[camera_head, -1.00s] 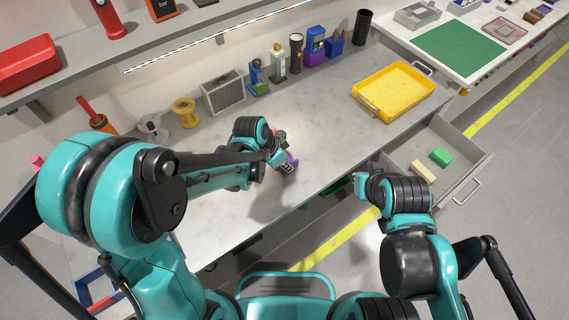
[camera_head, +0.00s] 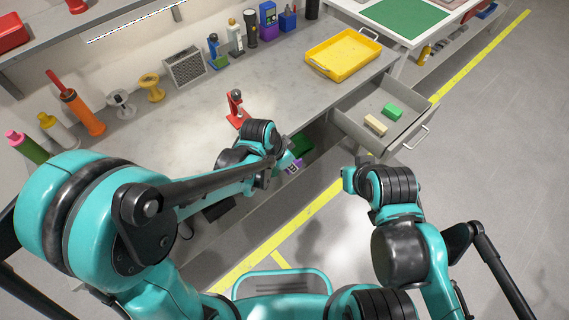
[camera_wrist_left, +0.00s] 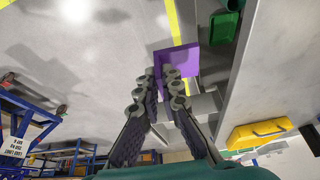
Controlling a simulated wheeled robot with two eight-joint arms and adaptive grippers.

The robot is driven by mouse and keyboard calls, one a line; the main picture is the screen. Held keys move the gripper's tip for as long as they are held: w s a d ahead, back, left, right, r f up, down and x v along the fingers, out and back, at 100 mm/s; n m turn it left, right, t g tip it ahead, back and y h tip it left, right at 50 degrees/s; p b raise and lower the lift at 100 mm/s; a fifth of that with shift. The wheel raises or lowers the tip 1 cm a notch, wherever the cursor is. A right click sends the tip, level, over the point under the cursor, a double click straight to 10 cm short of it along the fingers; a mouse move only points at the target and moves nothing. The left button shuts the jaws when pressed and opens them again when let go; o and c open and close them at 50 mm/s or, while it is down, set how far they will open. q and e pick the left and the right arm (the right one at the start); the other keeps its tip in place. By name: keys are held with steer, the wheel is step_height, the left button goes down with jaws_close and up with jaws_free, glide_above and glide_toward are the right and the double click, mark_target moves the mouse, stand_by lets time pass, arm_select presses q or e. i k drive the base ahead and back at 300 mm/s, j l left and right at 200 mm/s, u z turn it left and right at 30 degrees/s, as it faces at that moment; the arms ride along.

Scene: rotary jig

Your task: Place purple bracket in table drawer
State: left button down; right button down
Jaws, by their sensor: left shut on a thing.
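The purple bracket (camera_wrist_left: 178,62) is between the fingertips of my left gripper (camera_wrist_left: 163,82) in the left wrist view, and the gripper is shut on it. In the head view my left gripper (camera_head: 287,163) is just off the front edge of the workbench, and only a little of the purple bracket (camera_head: 294,166) shows beside it. The table drawer (camera_head: 349,128) is pulled out to the right of it and holds a green block (camera_head: 392,111) and a beige block (camera_head: 375,125). My right gripper (camera_head: 348,180) is in front of the drawer; its fingers cannot be made out.
A red tool (camera_head: 236,110) stands on the workbench (camera_head: 205,120). A yellow tray (camera_head: 343,55) lies near the drawer. Bottles and tools line the back. A green bin (camera_head: 302,146) is below the bench edge. The floor in front is open.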

mark_target(367, 109)
steer(key=i+l, duration=0.1)
steer(key=l, duration=0.9)
steer(key=i+l, duration=0.15)
steer(key=l, duration=0.15)
steer(key=i+l, duration=0.1)
steer(key=l, duration=0.25)
steer(key=i+l, duration=0.15)
steer(key=l, duration=0.15)
steer(key=i+l+u, duration=0.1)
steer(key=l, duration=0.25)
